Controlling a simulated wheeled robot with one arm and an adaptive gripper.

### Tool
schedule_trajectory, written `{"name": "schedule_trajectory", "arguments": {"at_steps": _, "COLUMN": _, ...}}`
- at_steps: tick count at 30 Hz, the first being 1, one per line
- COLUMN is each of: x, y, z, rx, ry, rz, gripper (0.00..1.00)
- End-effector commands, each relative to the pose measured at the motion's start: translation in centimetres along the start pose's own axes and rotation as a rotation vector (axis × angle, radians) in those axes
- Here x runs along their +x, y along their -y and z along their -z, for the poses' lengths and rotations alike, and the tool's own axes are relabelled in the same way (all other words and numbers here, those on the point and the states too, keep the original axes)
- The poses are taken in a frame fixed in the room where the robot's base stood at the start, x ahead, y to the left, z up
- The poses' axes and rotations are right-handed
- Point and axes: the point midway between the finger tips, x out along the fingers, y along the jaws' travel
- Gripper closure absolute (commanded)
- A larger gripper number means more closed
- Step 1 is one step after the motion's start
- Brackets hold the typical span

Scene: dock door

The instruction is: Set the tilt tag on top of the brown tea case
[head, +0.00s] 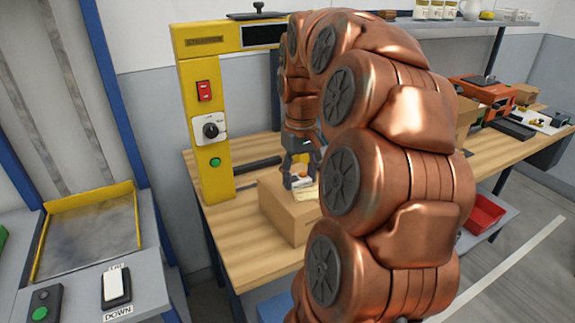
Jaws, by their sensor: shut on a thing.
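A brown case (283,214), a plain box, stands on the wooden bench beside the yellow machine; my arm hides its right side. My gripper (301,181) points down right over the top of the case. It is shut on a small white and orange thing (301,174), which looks like the tilt tag. The fingers hide much of the tag. I cannot tell whether the tag touches the case top or is just above it. A pale patch shows on the case top by the fingertips.
The yellow strapping machine (204,123) with its red switch, knob and green button stands close left of the case. A dark bar lies behind the case. At right are an orange machine (487,99), a red bin (484,213) and a shelf with cups (435,14).

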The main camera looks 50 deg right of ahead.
Motion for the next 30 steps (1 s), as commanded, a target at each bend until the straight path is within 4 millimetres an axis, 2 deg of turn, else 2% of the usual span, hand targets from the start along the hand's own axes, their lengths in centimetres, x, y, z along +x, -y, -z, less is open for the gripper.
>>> {"name": "schedule_trajectory", "arguments": {"at_steps": 18, "x": 0.6, "y": -1.9, "z": 8.1, "rx": 0.004, "ry": -0.001, "rz": 0.0, "gripper": 0.78}}
{"name": "schedule_trajectory", "arguments": {"at_steps": 24, "x": 0.8, "y": -2.2, "z": 9.3, "rx": 0.004, "ry": 0.0, "rz": 0.0, "gripper": 0.78}}
{"name": "schedule_trajectory", "arguments": {"at_steps": 30, "x": 0.9, "y": -2.2, "z": 9.7, "rx": 0.004, "ry": -0.002, "rz": 0.001, "gripper": 0.78}}
